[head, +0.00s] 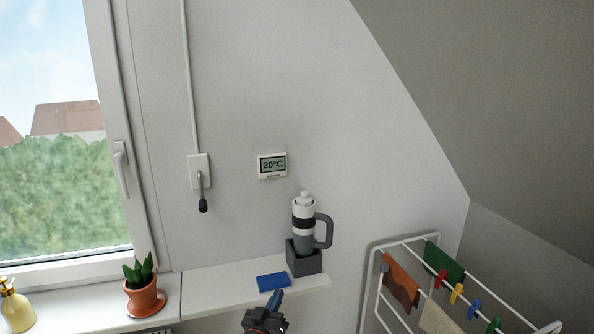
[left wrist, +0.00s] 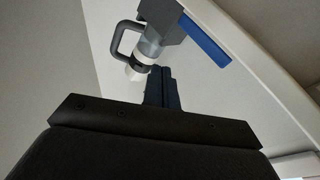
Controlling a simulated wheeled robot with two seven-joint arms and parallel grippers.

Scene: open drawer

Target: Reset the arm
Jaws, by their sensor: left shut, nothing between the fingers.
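My left gripper (head: 276,299) shows at the bottom of the head view, in front of the shelf's front edge and just below a blue flat block. Its fingers are together and empty. In the left wrist view my left gripper (left wrist: 162,72) points toward a white and grey mug-like bottle, which overlaps its fingertips in the picture; I cannot tell the distance. My right gripper is not in view.
The handled bottle (head: 303,220) stands in a dark grey holder (head: 305,259) on the white shelf (head: 215,287). The blue block (head: 272,282) lies beside it. A potted plant (head: 145,294) stands left. A drying rack (head: 372,290) with cloths and pegs stands right.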

